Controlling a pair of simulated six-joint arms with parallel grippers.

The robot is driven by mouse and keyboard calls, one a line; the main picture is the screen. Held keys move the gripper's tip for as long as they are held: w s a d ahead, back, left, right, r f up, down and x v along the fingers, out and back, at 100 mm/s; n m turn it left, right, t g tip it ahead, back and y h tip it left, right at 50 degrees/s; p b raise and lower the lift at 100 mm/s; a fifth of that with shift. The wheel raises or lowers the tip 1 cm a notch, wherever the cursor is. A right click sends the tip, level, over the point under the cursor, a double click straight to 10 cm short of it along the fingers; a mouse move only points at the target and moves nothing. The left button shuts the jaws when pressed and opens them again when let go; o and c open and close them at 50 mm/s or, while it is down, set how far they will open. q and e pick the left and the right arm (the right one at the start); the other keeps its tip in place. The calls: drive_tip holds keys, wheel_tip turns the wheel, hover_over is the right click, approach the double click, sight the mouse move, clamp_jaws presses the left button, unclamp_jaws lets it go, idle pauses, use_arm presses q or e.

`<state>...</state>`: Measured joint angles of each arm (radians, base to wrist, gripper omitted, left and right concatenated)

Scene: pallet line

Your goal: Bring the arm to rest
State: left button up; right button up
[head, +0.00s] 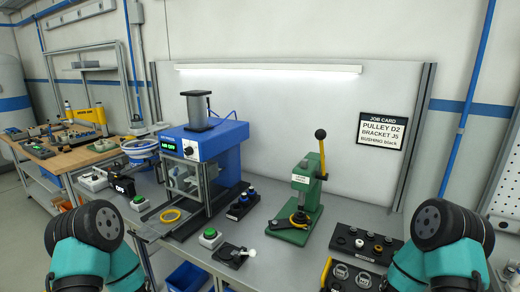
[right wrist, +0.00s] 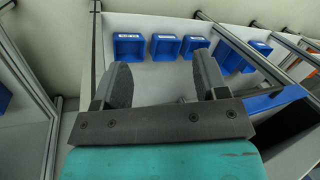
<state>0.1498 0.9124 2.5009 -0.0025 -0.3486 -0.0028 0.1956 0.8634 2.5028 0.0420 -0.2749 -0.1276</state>
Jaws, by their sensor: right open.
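My right gripper (right wrist: 160,64) shows in the right wrist view. Its two dark fingers are wide apart with nothing between them. Several blue bins lie beyond the fingertips, apart from them. In the head view, teal links of my arms stand at the lower left and lower right corners; neither gripper shows there. My left gripper is in neither view.
The grey bench holds a blue press (head: 215,142), a green hand press (head: 306,190), a black parts tray (head: 362,243) and a green button box (head: 209,237). A wooden bench (head: 70,158) stands at left. Blue bins (right wrist: 130,47) are below.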

drive_tip(key=shift+w+a+f+m, duration=0.2)
drive_tip(key=shift+a+f+m, duration=0.1)
drive_tip(key=shift+a+f, duration=0.3)
drive_tip(key=shift+a+r, duration=0.1)
drive_tip(key=shift+c, duration=0.3)
idle(0.6)
